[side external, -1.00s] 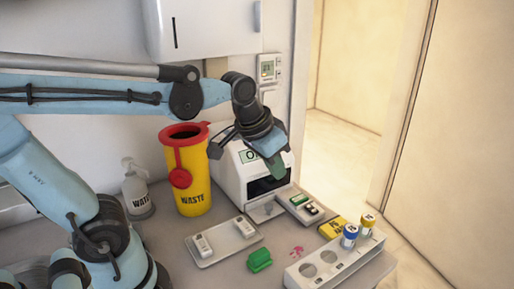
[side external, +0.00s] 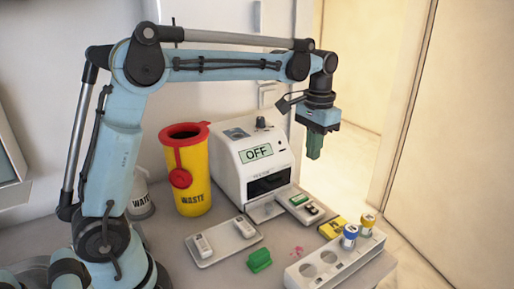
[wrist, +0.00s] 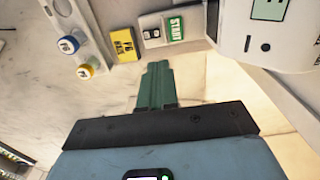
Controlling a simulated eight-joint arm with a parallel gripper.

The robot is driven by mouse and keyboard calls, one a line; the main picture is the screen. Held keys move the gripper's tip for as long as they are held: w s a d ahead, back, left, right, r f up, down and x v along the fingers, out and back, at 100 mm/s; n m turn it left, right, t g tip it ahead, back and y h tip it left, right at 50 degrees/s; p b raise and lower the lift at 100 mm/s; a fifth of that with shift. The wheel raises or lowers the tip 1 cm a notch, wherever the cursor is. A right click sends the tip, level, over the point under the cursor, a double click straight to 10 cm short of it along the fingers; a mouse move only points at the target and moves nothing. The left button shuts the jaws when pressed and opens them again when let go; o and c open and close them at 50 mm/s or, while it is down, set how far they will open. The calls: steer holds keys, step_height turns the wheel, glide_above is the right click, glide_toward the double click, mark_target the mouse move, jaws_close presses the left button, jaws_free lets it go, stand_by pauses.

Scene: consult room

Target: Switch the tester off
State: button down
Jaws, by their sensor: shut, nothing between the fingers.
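The tester (side external: 245,185) is a white boxy machine at the back of the counter, with a dark front opening. Its display (side external: 255,153) reads OFF. A dark knob (side external: 261,122) stands on its top. A small control pad (side external: 306,205) with a green button sits at its front right; in the wrist view the green button (wrist: 176,28) is marked START. My gripper (side external: 314,155) hangs to the right of the tester, clear of it, with its green fingers shut and pointing down. The wrist view shows the fingers (wrist: 157,68) together and empty, and only part of the tester (wrist: 255,45).
A yellow WASTE bin (side external: 195,180) with a red rim stands left of the tester. In front are a tray (side external: 215,249), a green object (side external: 259,260), a yellow block (side external: 333,228) and a white rack (side external: 335,262) with capped tubes. A white bottle (side external: 139,195) stands behind my arm.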

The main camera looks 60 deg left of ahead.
mark_target(308, 205)
steer(key=shift+w, duration=0.1)
stand_by(0.3)
step_height(308, 205, down, 14)
steer(key=shift+f, duration=0.1)
stand_by(0.6)
steer(key=shift+a+f+h, duration=0.15)
steer(key=shift+h, duration=0.15)
steer(key=shift+d, duration=0.25)
steer(key=shift+d+r, duration=0.35)
steer(key=shift+d, duration=0.2)
steer(key=shift+r, duration=0.1)
